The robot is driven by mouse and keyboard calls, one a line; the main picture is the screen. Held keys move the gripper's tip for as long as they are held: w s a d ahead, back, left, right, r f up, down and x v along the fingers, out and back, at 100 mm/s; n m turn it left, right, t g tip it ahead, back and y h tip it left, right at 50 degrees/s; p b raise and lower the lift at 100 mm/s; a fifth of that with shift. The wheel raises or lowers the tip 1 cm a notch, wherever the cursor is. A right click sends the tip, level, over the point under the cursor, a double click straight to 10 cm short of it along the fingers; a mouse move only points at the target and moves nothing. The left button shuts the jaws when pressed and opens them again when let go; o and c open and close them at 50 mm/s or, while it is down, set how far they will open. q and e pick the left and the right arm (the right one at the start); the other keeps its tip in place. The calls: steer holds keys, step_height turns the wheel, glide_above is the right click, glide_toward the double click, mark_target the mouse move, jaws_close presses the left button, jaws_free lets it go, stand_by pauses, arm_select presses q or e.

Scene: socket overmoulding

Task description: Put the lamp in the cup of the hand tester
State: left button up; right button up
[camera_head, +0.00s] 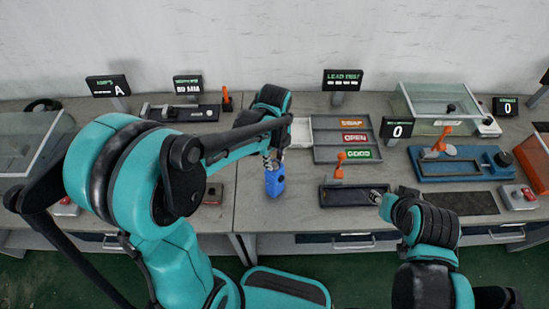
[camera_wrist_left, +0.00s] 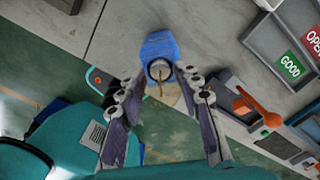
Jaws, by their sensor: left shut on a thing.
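The blue hand tester (camera_head: 274,183) is on or just above the bare grey bench in the middle, below my left gripper (camera_head: 272,160). In the left wrist view, the tester (camera_wrist_left: 158,45) shows a round ring, its cup, facing the camera. My left gripper (camera_wrist_left: 160,76) is shut on a small pale, see-through thing with a copper-coloured core, which looks like the lamp (camera_wrist_left: 160,90). The lamp is at the ring; I cannot tell how deep it sits. My right gripper (camera_head: 377,197) is over the bench by the black fixture; its opening is unclear.
A grey tray (camera_head: 314,138) with SWAP, OPEN and GOOD labels stands behind. A black fixture (camera_head: 343,203) with an orange lever (camera_head: 340,166) is right of the tester. A blue fixture (camera_head: 484,167) is farther right. The bench around the tester is clear.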

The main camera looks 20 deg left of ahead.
arm_select(q)
steer(key=shift+f, duration=0.25)
steer(key=o, duration=1)
steer(key=shift+r, duration=0.2)
steer(key=shift+r, duration=0.3)
step_height(320, 180, up, 11)
steer(key=p, duration=0.3)
steer(key=shift+r, duration=0.2)
steer(key=shift+s+a+r+n, duration=0.1)
steer(key=shift+s+r+n, duration=0.1)
steer(key=shift+n, duration=0.1)
steer(key=s+a+n+t, duration=0.4)
steer(key=s+n+t, duration=0.3)
steer(key=n, duration=1.6)
steer(key=s, duration=0.2)
steer(key=shift+s+a+r, duration=0.2)
steer(key=shift+s+r, duration=0.1)
steer(key=shift+s, duration=0.1)
